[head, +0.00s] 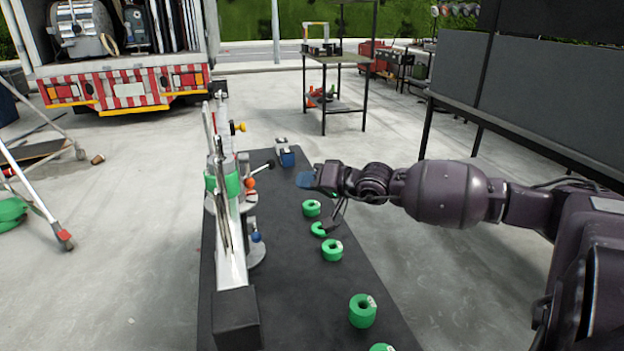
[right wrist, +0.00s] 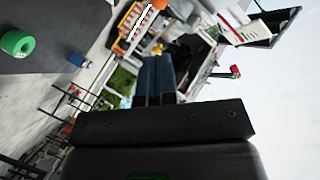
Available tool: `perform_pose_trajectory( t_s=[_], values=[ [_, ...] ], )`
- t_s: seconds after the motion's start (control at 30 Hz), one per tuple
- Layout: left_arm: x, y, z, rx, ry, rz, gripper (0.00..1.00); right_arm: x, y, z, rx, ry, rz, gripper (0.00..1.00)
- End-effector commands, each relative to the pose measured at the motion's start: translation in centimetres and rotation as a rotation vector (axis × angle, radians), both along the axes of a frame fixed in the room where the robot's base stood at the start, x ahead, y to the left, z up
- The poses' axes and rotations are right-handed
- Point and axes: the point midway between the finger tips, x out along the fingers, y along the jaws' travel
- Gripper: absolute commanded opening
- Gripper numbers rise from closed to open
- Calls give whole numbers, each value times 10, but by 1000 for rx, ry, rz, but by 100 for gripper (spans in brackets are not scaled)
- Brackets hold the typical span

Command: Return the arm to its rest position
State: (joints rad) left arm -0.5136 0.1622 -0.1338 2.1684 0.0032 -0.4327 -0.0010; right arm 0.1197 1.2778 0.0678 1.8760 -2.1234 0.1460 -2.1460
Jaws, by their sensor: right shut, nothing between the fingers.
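My right arm reaches in from the right in the head view. My right gripper (head: 308,180) is above the dark table (head: 285,262), near its far right edge. In the right wrist view the two dark fingers (right wrist: 154,78) lie side by side, closed, with nothing between them. Several green tape rolls (head: 362,310) stand in a line on the table below and nearer than the gripper; one roll (right wrist: 17,43) also shows in the right wrist view. My left gripper is not in view.
A small blue item (head: 287,158) sits at the far end. A truck (head: 125,85) stands behind left, a shelf cart (head: 335,98) behind, and dark panels (head: 545,95) at right.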

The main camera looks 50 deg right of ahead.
Motion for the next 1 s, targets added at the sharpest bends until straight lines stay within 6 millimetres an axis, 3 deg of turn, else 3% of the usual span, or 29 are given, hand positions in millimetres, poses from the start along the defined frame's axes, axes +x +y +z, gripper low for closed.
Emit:
perform_pose_trajectory(
  t_s=[0.57,0.67,0.77,1.0],
  values=[
    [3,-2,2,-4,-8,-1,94,-6,-2,1,74,19,-17,0],
    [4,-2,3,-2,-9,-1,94,-6,0,4,224,42,-43,0],
    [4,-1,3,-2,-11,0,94,-5,3,10,487,87,-77,0],
    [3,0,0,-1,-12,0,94,-10,17,15,1265,253,-160,0]
  ],
)
